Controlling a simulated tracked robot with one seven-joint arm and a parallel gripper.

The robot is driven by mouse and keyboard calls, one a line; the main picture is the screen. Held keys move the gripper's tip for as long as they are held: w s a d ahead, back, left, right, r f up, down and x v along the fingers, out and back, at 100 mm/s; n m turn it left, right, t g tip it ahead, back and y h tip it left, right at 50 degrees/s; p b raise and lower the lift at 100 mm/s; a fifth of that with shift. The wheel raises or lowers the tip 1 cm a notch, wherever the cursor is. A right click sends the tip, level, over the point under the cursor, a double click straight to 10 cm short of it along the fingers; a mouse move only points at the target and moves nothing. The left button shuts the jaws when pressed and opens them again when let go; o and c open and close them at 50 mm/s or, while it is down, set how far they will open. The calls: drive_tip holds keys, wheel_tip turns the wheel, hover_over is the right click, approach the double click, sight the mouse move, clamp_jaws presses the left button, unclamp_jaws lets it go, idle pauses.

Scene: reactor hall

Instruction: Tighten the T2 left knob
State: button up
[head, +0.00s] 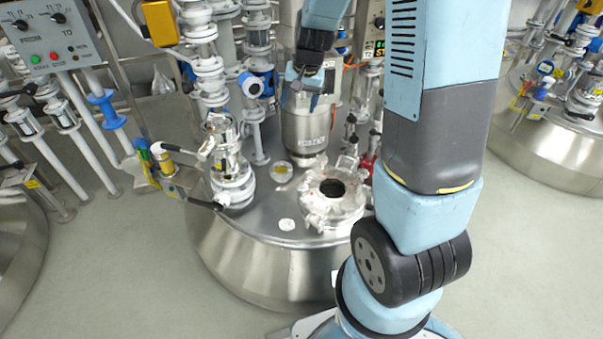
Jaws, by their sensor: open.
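The middle steel reactor (245,250) carries a round flanged opening (335,190) with a dark hole and several small clamps or knobs around its rim. A grey control panel (55,45) at the upper left has two black rotary knobs, the left one (20,25) and the right one (58,18). My gripper (302,98) hangs above the reactor top, in front of a steel motor-like cylinder (305,130). Its jaws look small and apart, with nothing visible between them.
A white valve column (232,170) stands left of the opening. Pipes with blue and yellow fittings (160,155) stick out at the reactor's left edge. Another reactor (545,140) stands at the right. My arm hides part of the reactor's right side. The front floor is clear.

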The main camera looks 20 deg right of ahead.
drive_tip(key=w+f+m+g, duration=0.15)
drive_tip(key=w+f, duration=0.25)
drive_tip(key=f, duration=1.1)
drive_tip(key=m+h, duration=0.1)
drive_tip(key=m, duration=0.1)
hover_over(302, 186)
drive_tip(key=shift+g, duration=0.45)
wheel_tip(302, 186, down, 17)
wheel_tip(302, 186, down, 3)
drive_tip(key=shift+d+f, duration=0.1)
drive_tip(key=shift+f, duration=0.1)
drive_tip(key=n, duration=0.3)
drive_tip(key=shift+r, duration=0.2)
drive_tip(key=n, duration=0.9)
drive_tip(key=shift+n, duration=0.35)
drive_tip(key=n, duration=0.4)
drive_tip(key=shift+n, duration=0.3)
drive_tip(key=n, duration=0.4)
drive_tip(key=shift+n, duration=0.3)
drive_tip(key=n, duration=0.8)
drive_tip(key=shift+n, duration=0.3)
drive_tip(key=n, duration=0.3)
drive_tip(key=shift+n, duration=0.4)
drive_tip(key=shift+f+n, duration=0.3)
drive_tip(key=shift+n, duration=0.1)
drive_tip(key=shift+f, duration=2.7)
